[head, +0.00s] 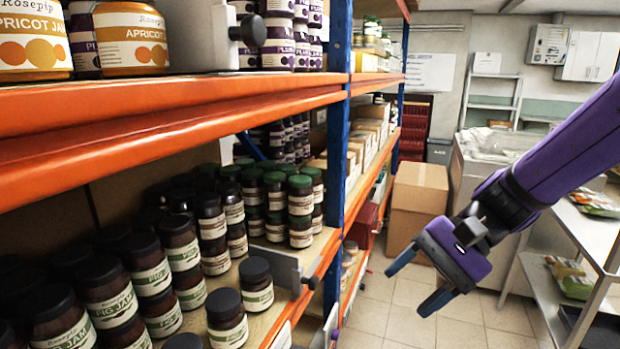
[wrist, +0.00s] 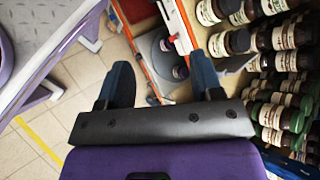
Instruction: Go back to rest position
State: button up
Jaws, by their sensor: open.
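My purple arm comes in from the right in the head view. My gripper (head: 420,285) hangs over the aisle, to the right of the shelf rack and apart from it. Its two blue fingers are spread wide with nothing between them. In the wrist view the gripper (wrist: 165,88) also shows open and empty, with floor and a shelf edge beyond the fingers.
An orange and blue shelf rack (head: 180,115) fills the left, with fig jam jars (head: 227,318) on its lower shelf and apricot jars (head: 130,38) above. A cardboard box (head: 418,200) stands on the floor behind. A metal shelf unit (head: 590,235) stands right. Tiled floor (head: 385,318) is clear between.

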jog(key=s+d+r+n+t+h, duration=0.3)
jog(key=d+r+t+h, duration=0.1)
jog(key=d, duration=0.4)
jog(key=s+d+r+n+t+h, duration=0.2)
jog(key=s+d+r+t+h, duration=0.2)
jog(key=d+r+h, duration=0.2)
jog(key=shift+s+d+n, duration=0.15)
jog(key=shift+d+n, duration=0.25)
jog(key=shift+d, duration=0.5)
